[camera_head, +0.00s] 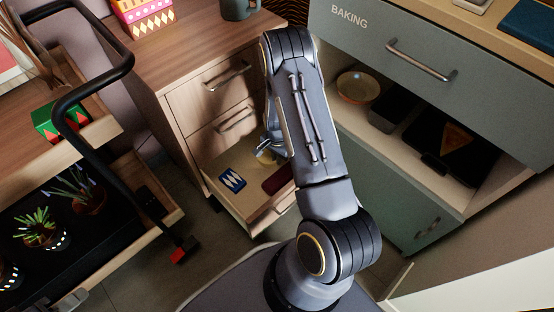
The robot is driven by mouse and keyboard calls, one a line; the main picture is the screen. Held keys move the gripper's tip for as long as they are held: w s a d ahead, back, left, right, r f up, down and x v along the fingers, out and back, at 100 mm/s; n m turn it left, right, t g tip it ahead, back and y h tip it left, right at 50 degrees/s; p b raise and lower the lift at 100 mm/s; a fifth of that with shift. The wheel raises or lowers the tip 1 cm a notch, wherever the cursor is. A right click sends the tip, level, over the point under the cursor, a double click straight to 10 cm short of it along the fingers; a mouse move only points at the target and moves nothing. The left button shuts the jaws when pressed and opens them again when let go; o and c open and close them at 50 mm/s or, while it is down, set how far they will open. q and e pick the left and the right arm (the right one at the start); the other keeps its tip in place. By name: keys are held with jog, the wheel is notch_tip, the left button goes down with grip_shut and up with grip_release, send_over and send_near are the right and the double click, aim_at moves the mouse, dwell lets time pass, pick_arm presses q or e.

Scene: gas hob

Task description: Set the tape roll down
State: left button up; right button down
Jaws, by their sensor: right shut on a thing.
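My right gripper (269,149) reaches down into the open bottom drawer (222,203) of the wooden cabinet, partly hidden by my own forearm. It is shut on a small pale yellow roll, the tape roll (265,158), low in the drawer. I cannot tell whether the roll touches the drawer floor. A blue and white patterned box (232,180) lies in the drawer to the left of the roll. A dark red flat item (277,181) lies nearer the drawer front. My left gripper is not in view.
Two closed drawers (222,80) sit above the open one. A cart with a black handle (95,85) and potted plants (88,195) stands left. The grey-green baking cabinet (395,195), with a bowl (358,86) on its open shelf, stands right. Bare drawer floor shows around the patterned box.

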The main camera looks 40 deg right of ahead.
jog(key=shift+r, duration=0.1)
jog(key=c, duration=1.6)
grip_release()
jog(key=shift+o, duration=0.2)
notch_tip(320, 180, up, 12)
jog(key=p, duration=0.5)
